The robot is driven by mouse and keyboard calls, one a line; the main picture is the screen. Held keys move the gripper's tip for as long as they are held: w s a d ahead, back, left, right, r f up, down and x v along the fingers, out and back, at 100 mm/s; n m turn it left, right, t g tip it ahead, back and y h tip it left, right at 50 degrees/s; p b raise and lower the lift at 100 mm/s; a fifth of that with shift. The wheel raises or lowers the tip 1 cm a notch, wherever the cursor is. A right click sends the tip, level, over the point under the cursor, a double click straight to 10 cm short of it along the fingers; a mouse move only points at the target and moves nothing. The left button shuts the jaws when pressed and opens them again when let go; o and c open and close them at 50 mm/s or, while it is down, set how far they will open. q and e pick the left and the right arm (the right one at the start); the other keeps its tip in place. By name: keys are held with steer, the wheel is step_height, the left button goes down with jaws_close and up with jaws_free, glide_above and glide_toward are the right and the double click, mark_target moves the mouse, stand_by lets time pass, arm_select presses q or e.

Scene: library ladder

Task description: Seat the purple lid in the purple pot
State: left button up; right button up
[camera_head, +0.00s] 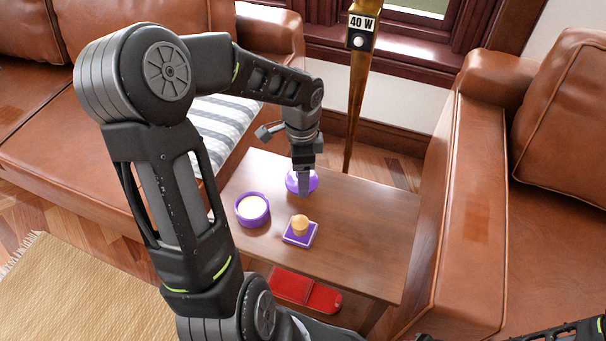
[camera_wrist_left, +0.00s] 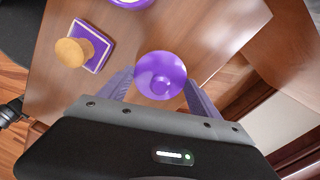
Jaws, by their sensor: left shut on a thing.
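The purple lid (camera_head: 291,183) is round with a knob, and shows face-on in the left wrist view (camera_wrist_left: 161,75). My left gripper (camera_head: 303,188) is shut on the lid, with a finger on either side of it in the wrist view. It holds the lid over the far part of the wooden side table, right of the pot; any gap beneath it is hard to tell. The purple pot (camera_head: 252,222) stands uncovered on the table's left side, with a pale inside. In the wrist view only a bit of the pot (camera_wrist_left: 131,4) shows at the top edge. My right gripper is not in view.
A purple square piece with a wooden knob (camera_head: 300,230) sits on the side table (camera_head: 365,235), right of and nearer than the pot. A brass lamp pole (camera_head: 356,95) rises behind the table. Leather sofas flank it. The table's right half is clear.

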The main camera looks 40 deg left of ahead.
arm_select(q)
step_height(320, 180, up, 8)
steer(key=shift+f+p, duration=0.1)
steer(key=shift+p, duration=0.65)
